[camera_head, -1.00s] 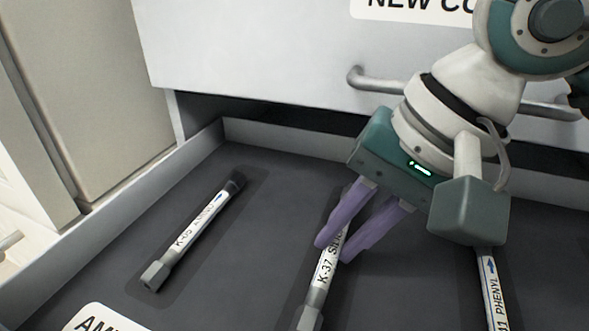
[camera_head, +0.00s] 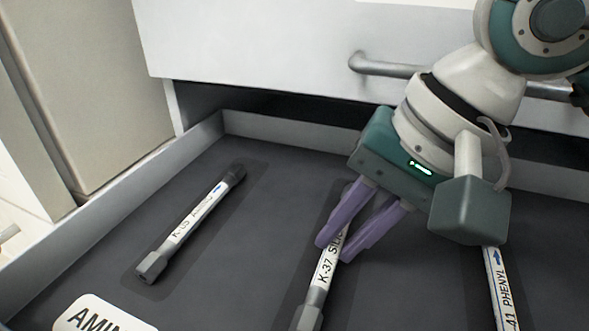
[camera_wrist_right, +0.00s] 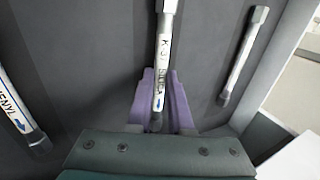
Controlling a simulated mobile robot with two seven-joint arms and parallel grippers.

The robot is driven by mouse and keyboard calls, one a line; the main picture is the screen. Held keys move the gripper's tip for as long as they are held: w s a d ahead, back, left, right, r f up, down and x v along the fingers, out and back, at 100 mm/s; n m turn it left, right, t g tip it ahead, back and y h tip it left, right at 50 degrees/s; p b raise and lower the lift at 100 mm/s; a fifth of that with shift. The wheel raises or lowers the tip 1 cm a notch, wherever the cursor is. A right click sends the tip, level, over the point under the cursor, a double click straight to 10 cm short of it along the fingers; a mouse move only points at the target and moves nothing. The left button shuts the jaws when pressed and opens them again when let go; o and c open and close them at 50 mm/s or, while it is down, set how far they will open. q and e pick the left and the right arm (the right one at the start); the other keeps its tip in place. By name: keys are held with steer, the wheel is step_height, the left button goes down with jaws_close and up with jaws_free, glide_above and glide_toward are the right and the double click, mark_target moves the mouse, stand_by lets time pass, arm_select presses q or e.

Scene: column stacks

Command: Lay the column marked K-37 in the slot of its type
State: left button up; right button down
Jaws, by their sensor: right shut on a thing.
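The column marked K-37 (camera_head: 326,269), with a white label reading "SILI..." and grey end fittings, is at the middle of the open drawer, over a darker slot. It also shows in the right wrist view (camera_wrist_right: 163,60), between the purple fingers. My right gripper (camera_head: 334,245) is shut on the column near its upper part; the fingers hide some of its label. I cannot tell whether the column rests fully in the slot. My left gripper is not in view.
An amino column (camera_head: 190,228) lies in the left slot, above a label card reading "AMIN..." (camera_head: 95,316). A phenyl column (camera_head: 502,290) lies to the right. The drawer's left wall (camera_head: 120,193) and the closed upper drawer front (camera_head: 260,50) bound the space.

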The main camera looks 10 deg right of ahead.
steer(key=shift+f, duration=0.15)
steer(key=c, duration=1)
jaws_free()
steer(key=shift+o, duration=1.3)
steer(key=shift+w, duration=0.1)
steer(key=shift+f, duration=0.1)
